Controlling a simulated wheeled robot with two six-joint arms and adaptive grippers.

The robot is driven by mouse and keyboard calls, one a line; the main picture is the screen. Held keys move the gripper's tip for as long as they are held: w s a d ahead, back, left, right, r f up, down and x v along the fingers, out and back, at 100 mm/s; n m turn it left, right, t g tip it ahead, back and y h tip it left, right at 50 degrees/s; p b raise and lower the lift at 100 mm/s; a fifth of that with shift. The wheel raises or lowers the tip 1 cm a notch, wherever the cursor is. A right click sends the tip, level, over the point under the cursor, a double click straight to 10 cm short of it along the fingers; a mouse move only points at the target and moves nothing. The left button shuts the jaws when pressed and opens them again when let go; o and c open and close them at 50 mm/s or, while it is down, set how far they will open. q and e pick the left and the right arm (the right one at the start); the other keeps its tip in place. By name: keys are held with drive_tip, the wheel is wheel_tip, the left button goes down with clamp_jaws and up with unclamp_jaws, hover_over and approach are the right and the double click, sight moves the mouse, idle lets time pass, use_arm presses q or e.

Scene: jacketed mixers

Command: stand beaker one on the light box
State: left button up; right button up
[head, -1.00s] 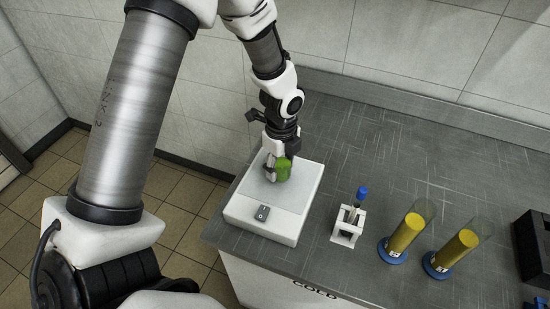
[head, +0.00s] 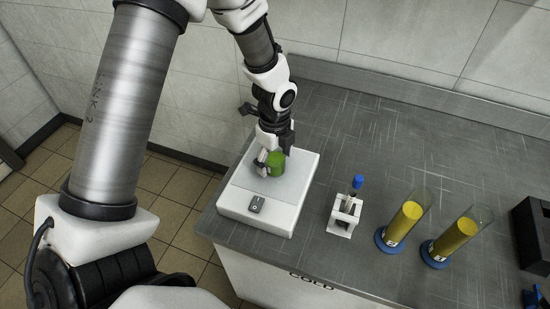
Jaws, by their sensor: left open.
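The light box (head: 273,216) is a white slab with a pale top and a dark switch (head: 257,204) at its front, at the left end of the grey counter. A small beaker with green contents (head: 276,163) is on or just above the back part of its top; I take it for beaker one, though no label is readable. My left gripper (head: 269,162) points down at the beaker, its fingers around or beside it and partly hiding it. The gripper is open. Whether the fingers touch the beaker cannot be told. My right gripper is not in view.
A white rack (head: 344,214) with a blue-capped tube (head: 356,183) stands right of the light box. Two cylinders with yellow contents (head: 405,222) (head: 454,238) on blue bases stand farther right. A black box (head: 533,238) is at the right edge. The counter's back is clear.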

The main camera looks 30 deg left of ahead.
use_arm(q)
wheel_tip(320, 180, up, 12)
drive_tip(key=shift+r+b, duration=0.2)
drive_tip(key=shift+b, duration=0.15)
drive_tip(key=shift+f, duration=0.1)
